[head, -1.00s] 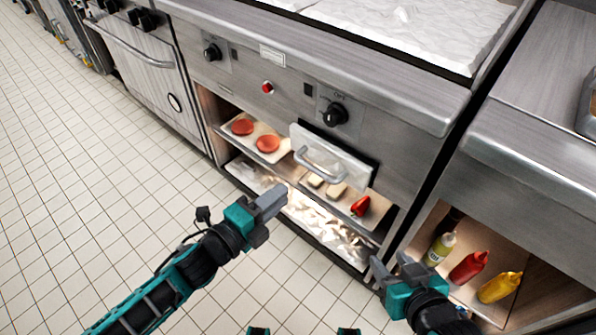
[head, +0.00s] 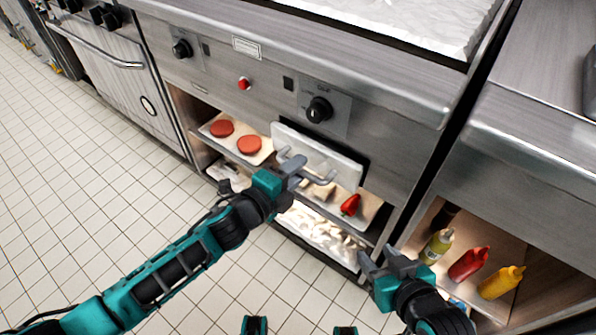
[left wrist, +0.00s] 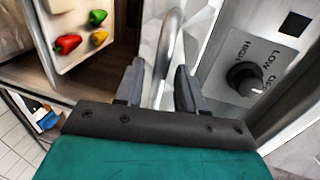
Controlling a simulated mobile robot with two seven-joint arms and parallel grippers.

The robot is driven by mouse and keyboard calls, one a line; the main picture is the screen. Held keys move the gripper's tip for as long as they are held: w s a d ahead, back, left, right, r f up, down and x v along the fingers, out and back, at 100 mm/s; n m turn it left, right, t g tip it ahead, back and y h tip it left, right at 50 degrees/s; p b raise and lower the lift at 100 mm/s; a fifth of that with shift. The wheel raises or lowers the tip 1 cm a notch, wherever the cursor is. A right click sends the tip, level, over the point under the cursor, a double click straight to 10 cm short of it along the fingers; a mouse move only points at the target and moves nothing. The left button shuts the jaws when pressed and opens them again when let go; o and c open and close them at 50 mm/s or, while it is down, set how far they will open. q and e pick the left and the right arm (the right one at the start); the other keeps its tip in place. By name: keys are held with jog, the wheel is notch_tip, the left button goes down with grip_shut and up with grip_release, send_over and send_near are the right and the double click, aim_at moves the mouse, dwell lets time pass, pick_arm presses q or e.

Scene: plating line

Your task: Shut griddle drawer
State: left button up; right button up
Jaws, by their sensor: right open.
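The griddle drawer (head: 340,166) has a pale front with a curved metal bar handle (head: 322,181). It stands a little out from the steel face, with a dark gap along its right side. My left gripper (head: 293,163) is at the drawer front by the handle's left part. In the left wrist view the handle (left wrist: 172,45) runs between my two spread fingers (left wrist: 158,85); they look apart from it. My right gripper (head: 378,262) is open and empty, low at the right, away from the drawer. Part of the handle is hidden by my left gripper.
Below the drawer, an open shelf holds a board with red patties (head: 222,128) and a tray with a red pepper (head: 350,205). Squeeze bottles (head: 468,264) stand in a cubby at the right. Knobs (head: 318,109) sit above the drawer. The tiled floor at left is clear.

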pick_arm(q)
jog(key=shift+w+d+f, duration=0.1)
jog(key=shift+w+d, duration=0.3)
jog(key=shift+w, duration=0.15)
jog(key=shift+c, duration=0.5)
grip_shut()
